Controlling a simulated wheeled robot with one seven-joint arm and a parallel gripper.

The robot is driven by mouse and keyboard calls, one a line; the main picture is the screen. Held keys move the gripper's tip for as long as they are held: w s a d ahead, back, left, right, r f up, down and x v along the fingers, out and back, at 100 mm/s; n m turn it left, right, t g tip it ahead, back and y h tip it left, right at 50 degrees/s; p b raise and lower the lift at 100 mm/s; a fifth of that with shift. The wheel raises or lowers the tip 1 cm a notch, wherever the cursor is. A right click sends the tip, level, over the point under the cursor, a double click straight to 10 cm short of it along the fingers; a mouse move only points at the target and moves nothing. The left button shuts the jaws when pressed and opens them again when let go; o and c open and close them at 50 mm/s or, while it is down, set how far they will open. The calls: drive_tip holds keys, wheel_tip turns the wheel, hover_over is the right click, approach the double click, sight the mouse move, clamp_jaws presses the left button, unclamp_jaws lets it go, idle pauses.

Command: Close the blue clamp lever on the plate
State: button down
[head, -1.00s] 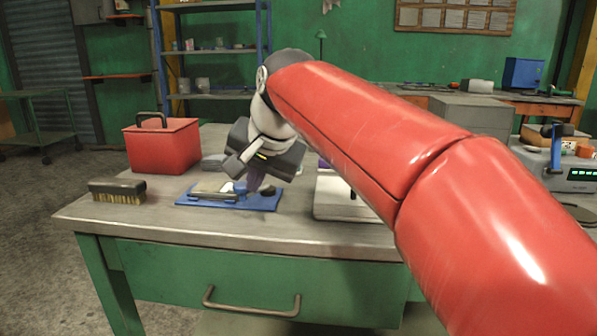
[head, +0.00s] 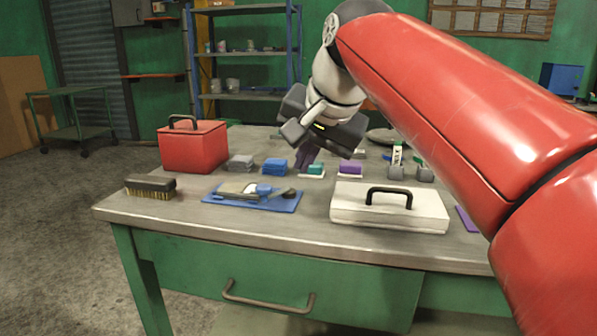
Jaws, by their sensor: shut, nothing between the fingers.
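The blue plate (head: 285,206) lies flat on the workbench, left of the middle. A clamp (head: 240,190) sits on it, with a grey bar at the left. The blue lever (head: 266,190) lies low over the plate, pointing right to a dark knob (head: 289,193). My gripper (head: 308,157) is shut and empty. It is in the air above and behind the right part of the plate, apart from the lever. Its dark fingers point down.
A white case (head: 390,213) with a black handle stands right of the plate. A red box (head: 193,149) and a brush (head: 150,187) are at the left. Several small blocks, including a blue one (head: 274,166), stand behind the plate. The bench's front strip is clear.

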drive_tip(key=shift+v, duration=1.2)
